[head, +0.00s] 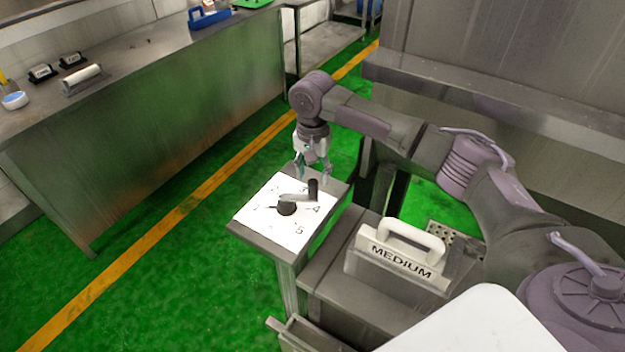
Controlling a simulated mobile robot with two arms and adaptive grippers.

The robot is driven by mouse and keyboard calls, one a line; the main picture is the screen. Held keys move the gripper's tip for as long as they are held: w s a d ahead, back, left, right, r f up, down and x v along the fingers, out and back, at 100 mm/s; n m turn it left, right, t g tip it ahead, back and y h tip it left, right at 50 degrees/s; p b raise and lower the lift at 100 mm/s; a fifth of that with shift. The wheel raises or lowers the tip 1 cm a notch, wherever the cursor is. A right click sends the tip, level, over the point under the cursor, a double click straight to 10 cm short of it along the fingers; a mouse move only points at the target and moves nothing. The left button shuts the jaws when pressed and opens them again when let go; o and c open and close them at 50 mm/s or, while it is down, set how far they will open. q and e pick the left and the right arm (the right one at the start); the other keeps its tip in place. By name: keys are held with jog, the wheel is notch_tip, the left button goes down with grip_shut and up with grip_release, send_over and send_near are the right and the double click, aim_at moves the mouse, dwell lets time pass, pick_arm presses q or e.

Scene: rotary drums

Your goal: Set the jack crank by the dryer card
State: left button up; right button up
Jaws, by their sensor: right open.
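The jack crank has a dark hub (287,208) on a white dial plate (262,226) on a small metal stand. Its grey arm reaches to the upper right and ends in an upright black knob (313,187). A 4 and a 5 are readable on the plate; the other marks are small or partly covered. The knob stands near the 4, on its upper side. A white-handled card reading MEDIUM (402,262) stands to the right of the dial. My right gripper (313,172) is open, pointing down just above and behind the knob, apparently empty. My left gripper is out of view.
A blue carrier (209,16) sits farther back. Green floor with a yellow line lies between bench and stand.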

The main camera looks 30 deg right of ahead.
aim_at(313, 181)
jog(key=shift+f, duration=1.95)
grip_shut()
